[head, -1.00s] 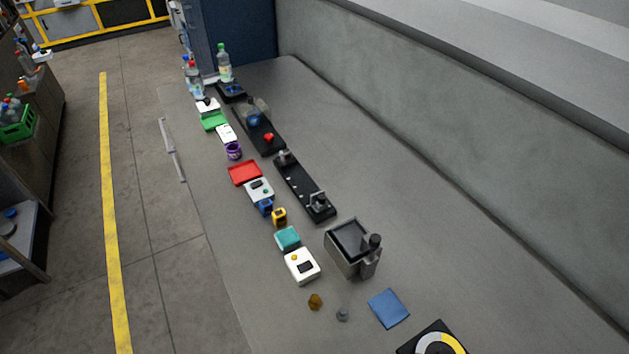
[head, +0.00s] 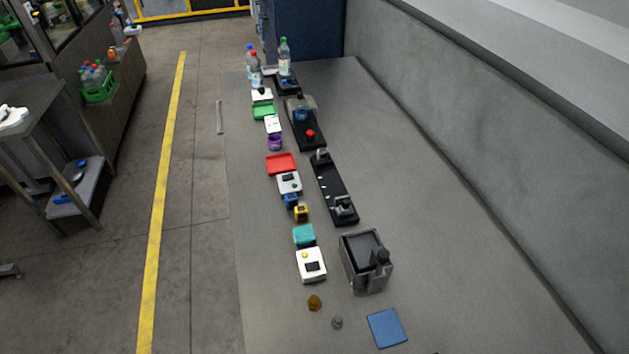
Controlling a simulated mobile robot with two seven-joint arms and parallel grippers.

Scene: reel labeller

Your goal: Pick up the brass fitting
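The brass fitting (head: 314,303) is a small brown-gold piece lying on the grey bench (head: 470,260) near the bottom of the head view. A small grey fitting (head: 337,322) lies just below and to the right of it, apart from it. A white box (head: 311,265) with a yellow button and dark screen stands just above it. Neither of my grippers shows in the head view.
A blue square mat (head: 387,328) lies right of the fittings. A grey open-topped metal container (head: 366,262) stands above it. A row of devices, a red tray (head: 281,163) and bottles (head: 284,57) runs up the bench. The bench's right side is clear.

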